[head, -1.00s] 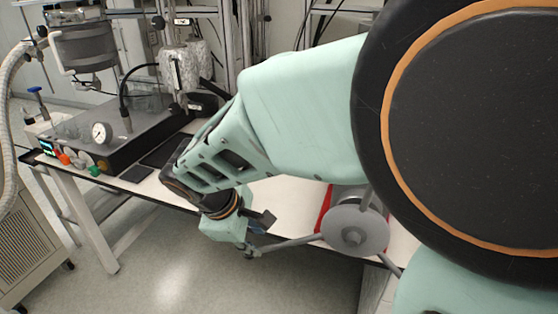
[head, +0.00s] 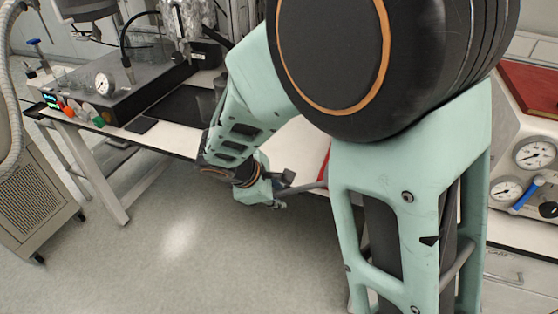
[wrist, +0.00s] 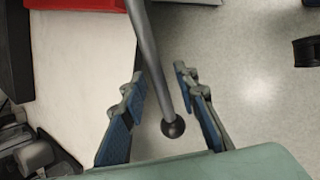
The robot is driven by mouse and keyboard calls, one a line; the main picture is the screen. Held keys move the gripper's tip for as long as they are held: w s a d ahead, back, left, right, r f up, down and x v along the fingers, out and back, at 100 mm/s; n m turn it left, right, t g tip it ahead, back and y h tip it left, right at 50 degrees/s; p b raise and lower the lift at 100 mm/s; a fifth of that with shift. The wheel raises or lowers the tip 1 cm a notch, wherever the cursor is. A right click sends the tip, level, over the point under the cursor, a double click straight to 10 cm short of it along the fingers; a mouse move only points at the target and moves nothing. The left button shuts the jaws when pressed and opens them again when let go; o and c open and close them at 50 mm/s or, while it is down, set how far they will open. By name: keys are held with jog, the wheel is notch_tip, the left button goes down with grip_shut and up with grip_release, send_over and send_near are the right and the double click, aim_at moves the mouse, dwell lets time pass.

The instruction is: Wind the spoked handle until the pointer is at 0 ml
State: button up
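The spoked handle shows in the head view only as a short length of grey spoke (head: 310,187), running from my gripper to behind my arm. Its hub is hidden by my arm. In the wrist view the spoke (wrist: 150,42) comes down from the top and ends in a dark ball (wrist: 173,127) between the blue-padded fingers. My gripper (wrist: 160,74) is open around the spoke, with a clear gap on the left finger's side and the right finger close to it. In the head view my gripper (head: 284,190) is just off the table's front edge. The pointer and its ml scale are not visible.
At right, a panel with gauges (head: 535,153) and a blue valve handle (head: 527,197) stands beside my arm. Open floor (head: 190,240) lies in front.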

jog(key=shift+f, duration=0.1)
jog(key=shift+c, duration=0.5)
grip_shut()
jog(key=shift+w, duration=0.1)
